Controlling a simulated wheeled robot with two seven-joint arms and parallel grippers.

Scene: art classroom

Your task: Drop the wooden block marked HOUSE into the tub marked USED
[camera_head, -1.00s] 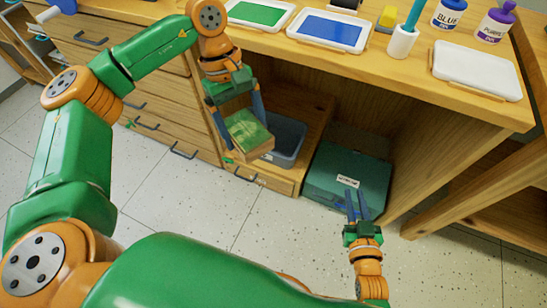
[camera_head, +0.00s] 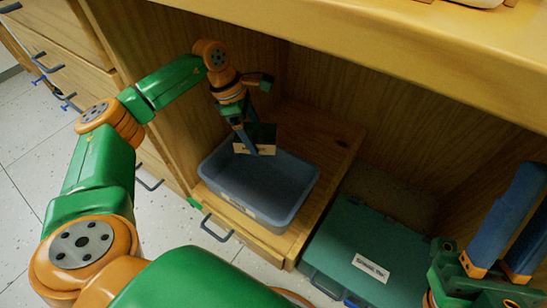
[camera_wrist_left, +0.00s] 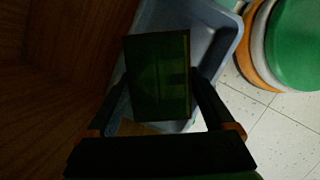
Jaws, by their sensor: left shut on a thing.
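The wooden block (camera_head: 262,132) looks dark green with a pale edge, and its marking cannot be read. My left gripper (camera_head: 252,142) is shut on it and holds it above the back part of a blue-grey tub (camera_head: 231,192). The tub stands on a low wooden shelf, and the label on its front is too small to read. In the left wrist view the block (camera_wrist_left: 158,75) sits between the fingers, with the tub (camera_wrist_left: 224,62) behind it. My right gripper (camera_head: 520,222) is at the right edge, its blue fingers apart and empty.
A green lidded box (camera_head: 345,245) with a white label stands to the right of the shelf. The desk top (camera_head: 400,40) overhangs the bay, with wooden walls at the back and left. Drawers (camera_head: 45,45) are at the far left. Inside, the tub looks empty.

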